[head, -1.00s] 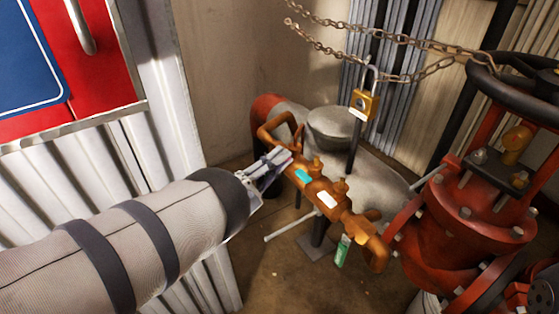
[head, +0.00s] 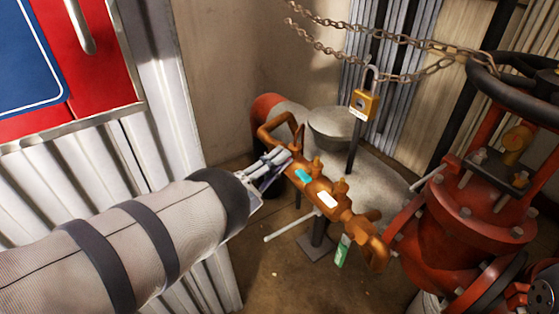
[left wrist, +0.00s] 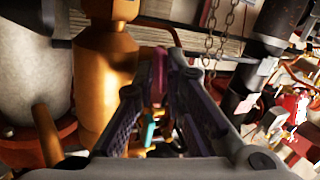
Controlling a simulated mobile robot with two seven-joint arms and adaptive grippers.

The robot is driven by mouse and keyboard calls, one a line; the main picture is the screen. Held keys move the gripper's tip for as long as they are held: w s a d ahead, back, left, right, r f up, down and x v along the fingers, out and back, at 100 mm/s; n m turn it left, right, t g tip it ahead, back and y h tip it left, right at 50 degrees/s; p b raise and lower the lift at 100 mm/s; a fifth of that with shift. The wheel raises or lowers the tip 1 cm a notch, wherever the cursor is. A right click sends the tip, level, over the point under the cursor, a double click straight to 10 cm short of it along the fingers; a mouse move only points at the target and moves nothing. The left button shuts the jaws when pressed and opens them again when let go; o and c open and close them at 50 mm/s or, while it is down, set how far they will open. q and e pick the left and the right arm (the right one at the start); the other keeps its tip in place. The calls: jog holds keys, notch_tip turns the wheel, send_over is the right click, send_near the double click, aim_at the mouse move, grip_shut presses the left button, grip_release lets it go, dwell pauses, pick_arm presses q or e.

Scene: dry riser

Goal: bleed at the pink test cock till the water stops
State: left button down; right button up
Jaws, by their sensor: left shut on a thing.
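The orange-brown valve assembly (head: 325,190) lies at a slant in the middle of the head view, with teal and white tags on it. My left gripper (head: 283,158) reaches its upper left end and is shut on the pink test cock. In the left wrist view, the pink test cock (left wrist: 160,66) shows as a narrow pink piece between the fingers of my left gripper (left wrist: 158,85). The fingers hide most of the cock. I cannot make out any water at it. My right gripper is not in view.
A red valve (head: 480,210) with a dark handwheel stands at the right. A chain (head: 410,75) with a brass padlock (head: 364,103) hangs behind the assembly. A green tag (head: 342,251) hangs below it. A corrugated wall and red cabinet (head: 95,65) are at the left.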

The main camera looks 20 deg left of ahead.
pick_arm(q)
jog(key=shift+w+a+r, duration=0.1)
jog(key=shift+r, duration=0.15)
dwell(0.3)
jog(key=c, duration=1.7)
grip_release()
jog(key=shift+o, duration=0.2)
jog(key=shift+f, duration=0.1)
